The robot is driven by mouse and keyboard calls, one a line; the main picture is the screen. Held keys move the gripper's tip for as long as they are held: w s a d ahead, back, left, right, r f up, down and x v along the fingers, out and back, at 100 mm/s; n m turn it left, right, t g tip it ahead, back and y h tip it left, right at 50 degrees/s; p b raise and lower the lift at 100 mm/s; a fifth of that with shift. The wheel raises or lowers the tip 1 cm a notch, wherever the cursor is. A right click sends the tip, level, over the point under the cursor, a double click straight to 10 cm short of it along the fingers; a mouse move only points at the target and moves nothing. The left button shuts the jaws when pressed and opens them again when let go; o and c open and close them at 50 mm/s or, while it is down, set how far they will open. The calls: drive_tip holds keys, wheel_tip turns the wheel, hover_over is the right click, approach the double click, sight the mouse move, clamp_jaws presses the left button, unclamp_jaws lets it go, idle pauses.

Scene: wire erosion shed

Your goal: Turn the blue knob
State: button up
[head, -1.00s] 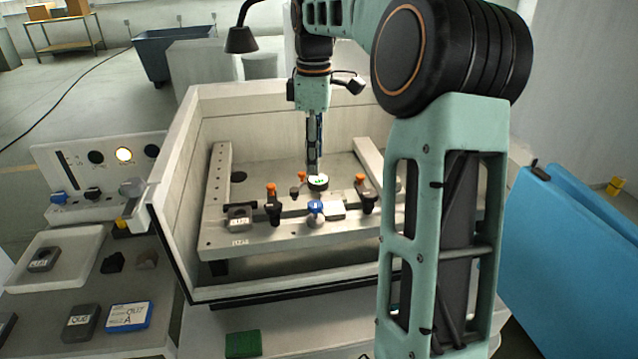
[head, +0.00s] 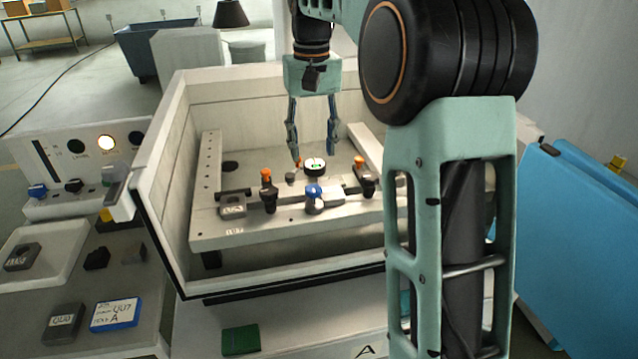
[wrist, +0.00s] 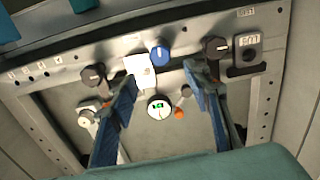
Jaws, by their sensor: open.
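A blue knob (head: 314,190) stands on a grey stem at the front middle of the fixture plate (head: 275,228) in the open tank. In the wrist view the blue knob (wrist: 160,53) shows above the gap between my fingers. My gripper (head: 314,156) is open and empty, pointing down behind the knob, above a round dial gauge (head: 314,167). Its two blue fingers are spread apart in the wrist view (wrist: 161,76), touching nothing that I can see. Another blue knob (head: 38,190) is on the control panel at the left.
Black clamps with orange tops (head: 266,176) stand either side of the blue knob. A white plate (wrist: 139,72) lies beside it. Tank walls (head: 165,185) enclose the fixture. A side bench at the left holds grey blocks (head: 63,322) and a blue-edged label (head: 116,313).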

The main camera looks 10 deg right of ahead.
sight(314, 188)
wheel_tip(314, 188, down, 10)
drive_tip(key=shift+r+b, duration=0.15)
drive_tip(key=shift+b, duration=0.3)
drive_tip(key=c, duration=1.2)
drive_tip(key=shift+o, duration=0.2)
drive_tip(key=shift+r+n+p, duration=0.2)
drive_tip(key=shift+n+p, duration=0.45)
drive_tip(key=shift+n, duration=0.05)
drive_tip(key=shift+f+n, duration=0.15)
drive_tip(key=shift+n, duration=0.35)
drive_tip(key=o, duration=1.2)
drive_tip(key=shift+c, duration=0.2)
